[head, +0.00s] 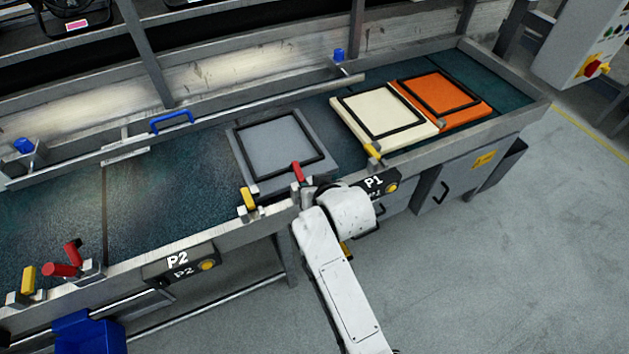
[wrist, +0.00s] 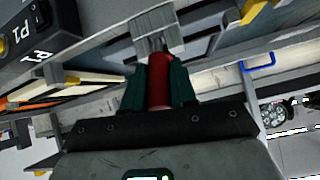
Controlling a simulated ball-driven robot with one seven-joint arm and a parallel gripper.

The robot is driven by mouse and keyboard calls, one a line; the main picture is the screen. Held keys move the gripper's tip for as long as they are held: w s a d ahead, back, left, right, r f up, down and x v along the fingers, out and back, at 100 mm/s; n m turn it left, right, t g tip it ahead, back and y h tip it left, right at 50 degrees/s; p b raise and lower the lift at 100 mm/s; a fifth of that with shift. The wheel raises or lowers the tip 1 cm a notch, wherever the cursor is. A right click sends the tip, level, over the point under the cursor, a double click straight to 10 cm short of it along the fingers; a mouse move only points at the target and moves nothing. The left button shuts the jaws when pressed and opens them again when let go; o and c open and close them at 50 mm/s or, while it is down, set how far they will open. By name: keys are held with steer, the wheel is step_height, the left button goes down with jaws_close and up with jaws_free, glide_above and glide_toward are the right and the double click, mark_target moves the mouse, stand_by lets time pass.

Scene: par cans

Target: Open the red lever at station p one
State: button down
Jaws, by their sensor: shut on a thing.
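The red lever (head: 297,171) at station P1 stands at the front rail of the bench, beside the grey square tray. It also shows in the wrist view (wrist: 159,80), upright between the two dark green fingers of my gripper (wrist: 160,88). The fingers touch it on both sides, and my gripper is shut on it. The lever's metal bracket (wrist: 155,25) is just beyond the fingertips. In the head view my arm covers the gripper and the lower part of the lever. The P1 sign (head: 374,182) is right of my wrist.
A grey tray (head: 240,160), a cream tray (head: 347,118) and an orange tray (head: 484,113) lie on the dark belt. A yellow lever (head: 249,198) is left of the red one. Station P2 (head: 178,262) has other red levers (head: 62,270). Floor at right is clear.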

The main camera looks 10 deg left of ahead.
steer(key=shift+w+a+r+g+h+p, duration=0.3)
steer(key=shift+w+r+g+h+p, duration=0.15)
steer(key=shift+r+g+p, duration=0.35)
steer(key=shift+w+a+f+g+h+p, duration=0.1)
steer(key=shift+w+a+g+h+p, duration=0.4)
steer(key=shift+w+g+h+p, duration=0.45)
steer(key=shift+s+g, duration=0.25)
steer(key=c, duration=0.9)
jaws_free()
steer(key=v, duration=1)
steer(key=shift+s+d+r, duration=0.15)
steer(key=shift+d+r, duration=0.05)
steer(key=shift+r, duration=0.1)
